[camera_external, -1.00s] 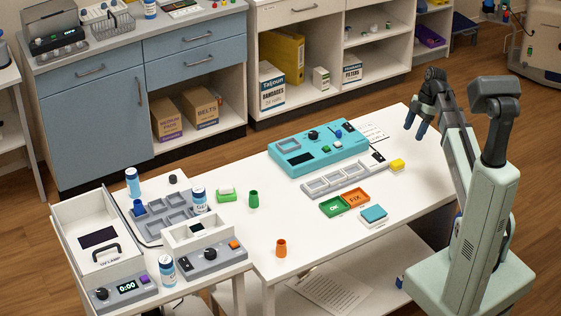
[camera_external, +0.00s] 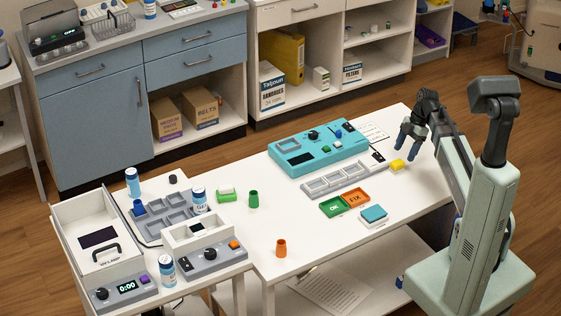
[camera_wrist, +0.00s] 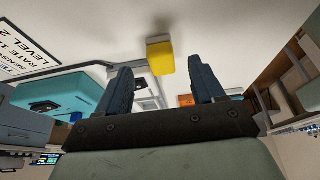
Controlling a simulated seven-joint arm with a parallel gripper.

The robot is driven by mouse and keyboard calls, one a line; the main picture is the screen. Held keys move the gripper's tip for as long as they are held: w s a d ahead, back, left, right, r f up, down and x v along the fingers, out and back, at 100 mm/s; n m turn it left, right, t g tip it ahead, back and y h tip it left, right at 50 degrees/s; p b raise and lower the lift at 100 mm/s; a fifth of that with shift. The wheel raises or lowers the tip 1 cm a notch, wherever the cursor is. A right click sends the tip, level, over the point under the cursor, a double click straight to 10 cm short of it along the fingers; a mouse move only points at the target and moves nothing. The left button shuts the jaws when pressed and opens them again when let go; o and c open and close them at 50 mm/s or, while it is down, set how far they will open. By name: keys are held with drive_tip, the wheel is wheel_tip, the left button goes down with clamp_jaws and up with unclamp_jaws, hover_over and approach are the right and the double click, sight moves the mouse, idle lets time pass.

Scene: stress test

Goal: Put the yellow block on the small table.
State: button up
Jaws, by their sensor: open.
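The yellow block (camera_external: 397,165) lies on the white top of the long middle table (camera_external: 320,245), near its right edge. My gripper (camera_external: 407,153) is just above and to the right of the block, fingers pointing down. In the wrist view the block (camera_wrist: 160,57) shows between and beyond the open fingers (camera_wrist: 160,65), with nothing held. A smaller white table (camera_external: 222,271) stands at the lower left, against the left end of the long table. Its top is mostly covered.
A grey slotted tray (camera_external: 333,184) and turquoise device (camera_external: 300,167) lie left of the block. Green (camera_external: 336,207) and orange (camera_external: 356,198) trays and a blue-topped block (camera_external: 374,215) lie nearer. An open white box (camera_external: 80,211) and bottles crowd the left.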

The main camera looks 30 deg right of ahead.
sight(401, 160)
drive_tip(key=shift+x, duration=2.6)
drive_tip(key=shift+a, duration=0.1)
drive_tip(key=shift+c, duration=0.3)
drive_tip(key=c, duration=1.1)
drive_tip(key=shift+o, duration=0.2)
drive_tip(key=shift+r, duration=0.1)
drive_tip(key=shift+s+r, duration=0.1)
drive_tip(key=shift+r, duration=4.8)
